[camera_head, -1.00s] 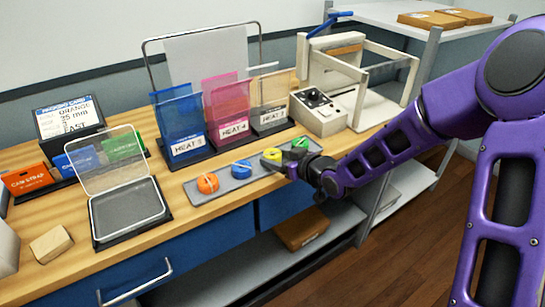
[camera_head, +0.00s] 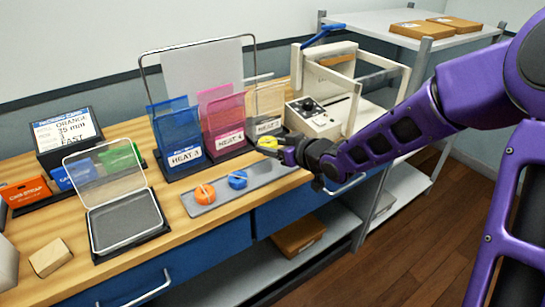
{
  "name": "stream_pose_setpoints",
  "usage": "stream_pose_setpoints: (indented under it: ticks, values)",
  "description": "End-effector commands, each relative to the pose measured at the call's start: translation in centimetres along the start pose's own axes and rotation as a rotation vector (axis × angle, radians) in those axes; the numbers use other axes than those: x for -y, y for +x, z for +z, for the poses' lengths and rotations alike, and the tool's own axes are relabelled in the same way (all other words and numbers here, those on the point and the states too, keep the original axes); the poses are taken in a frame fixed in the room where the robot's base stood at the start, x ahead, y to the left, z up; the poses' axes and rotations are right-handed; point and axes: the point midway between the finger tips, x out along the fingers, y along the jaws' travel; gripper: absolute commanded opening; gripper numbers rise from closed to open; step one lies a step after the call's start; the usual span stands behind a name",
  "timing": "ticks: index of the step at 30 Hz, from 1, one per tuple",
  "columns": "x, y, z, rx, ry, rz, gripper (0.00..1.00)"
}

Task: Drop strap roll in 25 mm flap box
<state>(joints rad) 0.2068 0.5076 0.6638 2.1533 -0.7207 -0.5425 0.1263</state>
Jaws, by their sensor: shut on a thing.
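My gripper (camera_head: 283,149) is shut on a yellow strap roll (camera_head: 267,143) and holds it above the right part of a grey tray (camera_head: 262,180). An orange roll (camera_head: 204,194) and a blue roll (camera_head: 238,180) lie apart in the tray. The green roll is not visible, likely behind my gripper. A box with a raised clear flap (camera_head: 102,176) and a grey bottom (camera_head: 124,222) stands open on the bench, left of the tray. I see no readable size mark on it. A card (camera_head: 66,130) behind it reads "ORANGE", a size in mm that is hard to read, and "FAST".
Blue (camera_head: 178,138), pink (camera_head: 222,122) and tan (camera_head: 267,105) upright "HEAT" pockets stand behind the tray. A white machine (camera_head: 315,117) stands at the bench's right end. A wooden block (camera_head: 49,257) lies left of the flap box. Orange strap cartons (camera_head: 25,192) stand at far left.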

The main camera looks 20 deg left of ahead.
Motion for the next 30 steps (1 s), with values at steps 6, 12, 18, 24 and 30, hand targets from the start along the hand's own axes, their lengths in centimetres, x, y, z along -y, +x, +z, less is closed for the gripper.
stream_pose_setpoints:
  ticks: [6, 12, 18, 24, 30]
  values:
    - [0.0, -0.9, -2.3, 0.0, 0.0, 0.001, 0.04]
    - [0.0, -1.0, -2.4, 0.0, 0.002, 0.0, 0.04]
    - [-0.4, -1.1, -2.2, 0.001, 0.006, 0.012, 0.04]
    - [-5.4, -3.0, -0.1, 0.003, 0.07, 0.167, 0.04]
    - [-14.1, -8.1, 4.2, 0.004, 0.191, 0.462, 0.04]
